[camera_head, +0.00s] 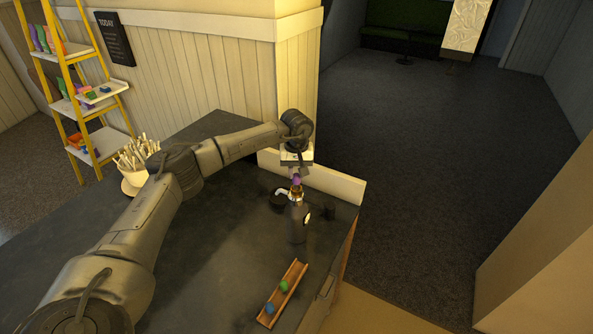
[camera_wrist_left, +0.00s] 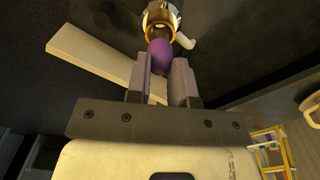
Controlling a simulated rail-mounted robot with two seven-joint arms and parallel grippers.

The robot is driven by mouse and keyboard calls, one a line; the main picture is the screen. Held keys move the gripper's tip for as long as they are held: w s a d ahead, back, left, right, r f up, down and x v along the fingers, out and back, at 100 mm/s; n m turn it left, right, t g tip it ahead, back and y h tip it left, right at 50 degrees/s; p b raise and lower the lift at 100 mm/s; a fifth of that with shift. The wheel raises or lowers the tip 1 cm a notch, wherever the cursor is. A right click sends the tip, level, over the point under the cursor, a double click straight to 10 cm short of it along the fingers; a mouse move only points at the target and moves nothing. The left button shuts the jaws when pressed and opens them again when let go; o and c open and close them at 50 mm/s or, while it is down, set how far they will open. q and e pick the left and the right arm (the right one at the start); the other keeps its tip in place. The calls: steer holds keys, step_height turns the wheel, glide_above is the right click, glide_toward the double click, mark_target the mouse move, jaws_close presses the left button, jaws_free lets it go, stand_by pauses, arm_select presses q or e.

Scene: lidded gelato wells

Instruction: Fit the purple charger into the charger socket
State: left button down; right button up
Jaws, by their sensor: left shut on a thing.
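The purple charger (camera_wrist_left: 160,57) is held between the two fingers of my left gripper (camera_wrist_left: 161,76), its rounded end pointing at the brass-rimmed charger socket (camera_wrist_left: 160,24). In the wrist view the charger's tip overlaps the socket's rim; I cannot tell whether it has entered. In the head view the purple charger (camera_head: 296,181) shows just above the brass-coloured socket (camera_head: 296,192), which is on a dark upright cylinder (camera_head: 298,224). My left gripper (camera_head: 296,174) points down over it. My right gripper is not in view.
A wooden rack (camera_head: 292,277) holding a green and a blue piece lies on the dark counter (camera_head: 215,255) near its right edge. A white pot (camera_head: 134,178) of sticks stands at left.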

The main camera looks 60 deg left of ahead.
arm_select(q)
steer(key=shift+f+b, duration=0.3)
steer(key=shift+f, duration=0.35)
steer(key=shift+f, duration=0.55)
steer(key=c, duration=0.9)
jaws_free()
steer(key=shift+r, duration=0.1)
steer(key=shift+r+p, duration=0.75)
steer(key=shift+r, duration=0.4)
steer(key=shift+r+p, duration=0.95)
steer(key=shift+r, duration=0.35)
